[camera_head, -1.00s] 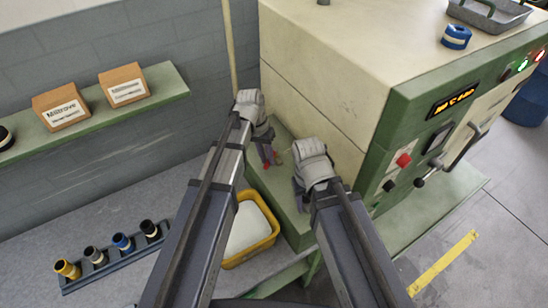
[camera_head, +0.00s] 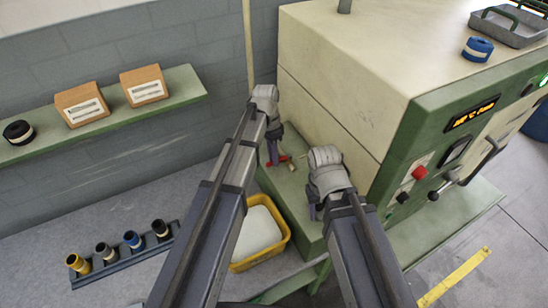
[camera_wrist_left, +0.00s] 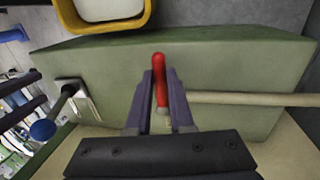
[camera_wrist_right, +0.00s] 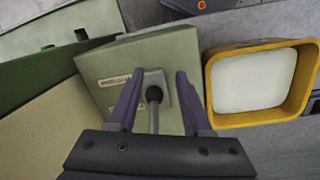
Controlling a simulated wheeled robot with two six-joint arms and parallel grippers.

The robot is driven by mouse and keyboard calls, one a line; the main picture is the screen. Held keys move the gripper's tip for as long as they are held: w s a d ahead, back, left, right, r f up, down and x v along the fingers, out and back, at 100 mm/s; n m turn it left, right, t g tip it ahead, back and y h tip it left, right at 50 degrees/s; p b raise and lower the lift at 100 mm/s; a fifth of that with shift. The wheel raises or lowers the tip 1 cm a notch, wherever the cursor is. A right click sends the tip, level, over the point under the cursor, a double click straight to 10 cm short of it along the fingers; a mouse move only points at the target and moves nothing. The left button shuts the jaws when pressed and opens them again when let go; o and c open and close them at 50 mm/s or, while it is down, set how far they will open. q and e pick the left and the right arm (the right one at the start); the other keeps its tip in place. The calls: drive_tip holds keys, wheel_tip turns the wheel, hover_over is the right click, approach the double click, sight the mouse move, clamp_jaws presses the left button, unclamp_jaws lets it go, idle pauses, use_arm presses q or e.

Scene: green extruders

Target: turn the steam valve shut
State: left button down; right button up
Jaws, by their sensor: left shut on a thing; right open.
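The steam valve's red lever handle (camera_head: 278,161) sits on the green ledge beside the cream machine in the head view. My left gripper (camera_head: 272,152) is shut on it; in the left wrist view the red handle (camera_wrist_left: 161,82) stands between the fingers, with its tip showing beyond them. A pale pipe (camera_wrist_left: 255,98) runs right from there.
A yellow bin (camera_head: 284,243) with white contents stands beside the ledge. The cream machine (camera_head: 350,95) with its green control panel (camera_head: 455,140) rises to the right. A blue-knobbed lever (camera_wrist_left: 42,129) shows in the left wrist view. A wall shelf (camera_head: 185,88) carries boxes.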

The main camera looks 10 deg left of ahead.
use_arm(q)
drive_tip(key=shift+w, duration=0.1)
idle(0.4)
drive_tip(key=c, duration=0.8)
unclamp_jaws()
drive_tip(key=shift+r, duration=0.1)
use_arm(e)
drive_tip(key=shift+r, duration=0.1)
use_arm(q)
drive_tip(key=r+p, duration=0.5)
drive_tip(key=w+a+r+p, duration=0.1)
drive_tip(key=r+p, duration=0.1)
drive_tip(key=shift+w+r+p, duration=0.1)
drive_tip(key=shift+r+p, duration=0.1)
drive_tip(key=shift+p, duration=0.15)
use_arm(e)
wheel_tip(320, 180, up, 7)
drive_tip(key=shift+r, duration=0.2)
use_arm(q)
drive_tip(key=shift+f, duration=0.1)
use_arm(e)
drive_tip(key=shift+s, duration=0.1)
